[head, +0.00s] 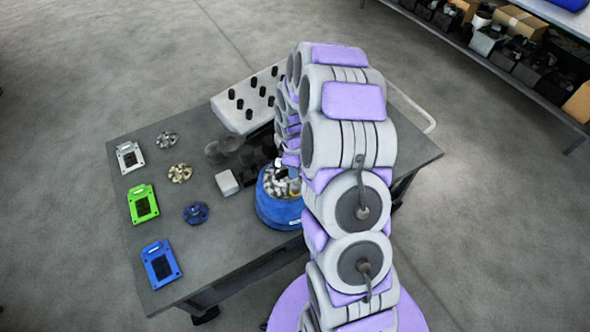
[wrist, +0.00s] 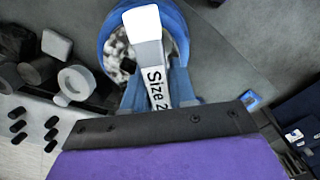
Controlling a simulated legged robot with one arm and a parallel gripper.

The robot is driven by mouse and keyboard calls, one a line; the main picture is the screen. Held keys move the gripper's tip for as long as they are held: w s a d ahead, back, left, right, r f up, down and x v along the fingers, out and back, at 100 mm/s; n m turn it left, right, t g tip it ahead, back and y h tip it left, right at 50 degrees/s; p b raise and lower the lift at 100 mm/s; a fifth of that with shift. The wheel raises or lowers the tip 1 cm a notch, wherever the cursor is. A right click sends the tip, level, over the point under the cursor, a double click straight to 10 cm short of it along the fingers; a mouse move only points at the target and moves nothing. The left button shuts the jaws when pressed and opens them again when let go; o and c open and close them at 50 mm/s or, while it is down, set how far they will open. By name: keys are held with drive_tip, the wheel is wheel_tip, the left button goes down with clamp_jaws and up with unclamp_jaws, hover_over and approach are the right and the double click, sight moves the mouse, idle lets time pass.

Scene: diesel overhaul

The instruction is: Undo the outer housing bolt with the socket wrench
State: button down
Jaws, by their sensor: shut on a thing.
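The blue round housing (head: 279,212) with pale metal parts inside stands at the table's right front edge; its rim also shows at the top of the wrist view (wrist: 106,34). My gripper (wrist: 156,88) is shut on the socket wrench (wrist: 146,28), a white and grey tool with "Size 2" lettering, the rest of the label cut off. The wrench's far end lies over the housing in the wrist view; I cannot tell whether it touches. In the head view my arm hides most of the gripper. I cannot make out the outer housing bolt.
The grey table (head: 210,250) holds a white rack (head: 229,112) with several black pegs, a small white block (head: 227,183), dark cylindrical parts, several small wheels, and white, green (head: 142,204) and blue (head: 160,264) plates. A loaded shelf (head: 480,75) stands at the far right. Open floor surrounds the table.

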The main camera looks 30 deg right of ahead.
drive_tip(key=m+b, duration=0.1)
drive_tip(key=m, duration=0.3)
drive_tip(key=shift+m, duration=0.4)
drive_tip(key=m+b, duration=0.1)
drive_tip(key=m, duration=0.3)
drive_tip(key=shift+w+f, duration=0.1)
